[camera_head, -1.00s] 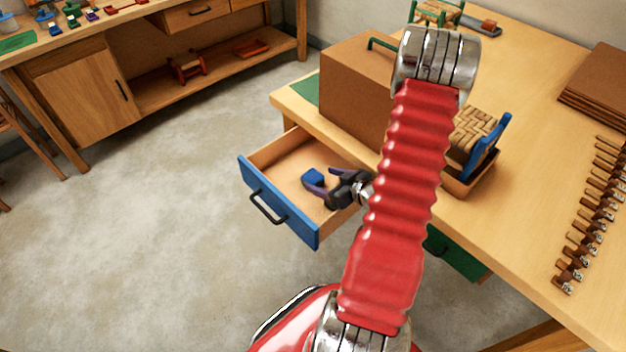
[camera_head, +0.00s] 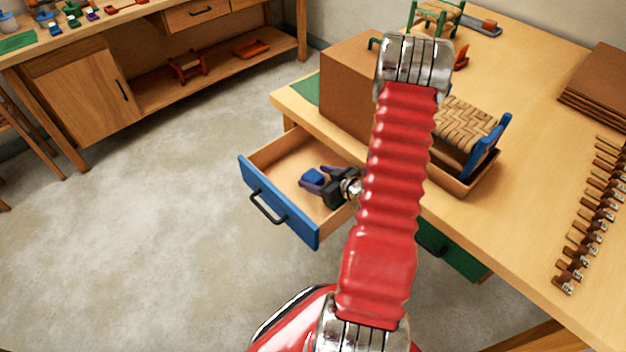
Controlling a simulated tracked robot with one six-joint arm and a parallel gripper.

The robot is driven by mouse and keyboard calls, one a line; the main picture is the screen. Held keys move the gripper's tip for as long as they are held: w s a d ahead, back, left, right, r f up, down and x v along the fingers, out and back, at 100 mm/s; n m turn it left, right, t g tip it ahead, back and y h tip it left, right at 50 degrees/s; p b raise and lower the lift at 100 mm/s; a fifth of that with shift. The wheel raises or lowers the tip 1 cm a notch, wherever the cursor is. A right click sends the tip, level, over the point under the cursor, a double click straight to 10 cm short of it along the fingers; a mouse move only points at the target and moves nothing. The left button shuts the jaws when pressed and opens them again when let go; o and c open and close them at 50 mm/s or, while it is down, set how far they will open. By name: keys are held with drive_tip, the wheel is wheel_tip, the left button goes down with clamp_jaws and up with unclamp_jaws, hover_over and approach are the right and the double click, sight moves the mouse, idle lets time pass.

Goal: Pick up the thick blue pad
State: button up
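The thick blue pad (camera_head: 312,177) is a small blue block inside the open blue-fronted drawer (camera_head: 258,178). My gripper (camera_head: 318,180), dark with purple fingers, reaches into the drawer from the right. One finger shows on the far side of the pad and one on the near side. The view is too small to tell whether the fingers touch the pad or have closed on it. My red arm hides part of the drawer's right end.
A large brown box (camera_head: 347,95) stands on the bench (camera_head: 520,210) behind the drawer. A blue-framed woven seat (camera_head: 466,125) sits in a wooden tray right of my arm. A green drawer (camera_head: 455,252) is below. Brown sheets (camera_head: 602,80) and a row of clamps lie at right.

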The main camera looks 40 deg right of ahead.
sight(316, 179)
drive_tip(key=c, duration=1)
drive_tip(key=shift+r, duration=0.15)
wheel_tip(316, 179, up, 10)
idle(0.4)
idle(0.5)
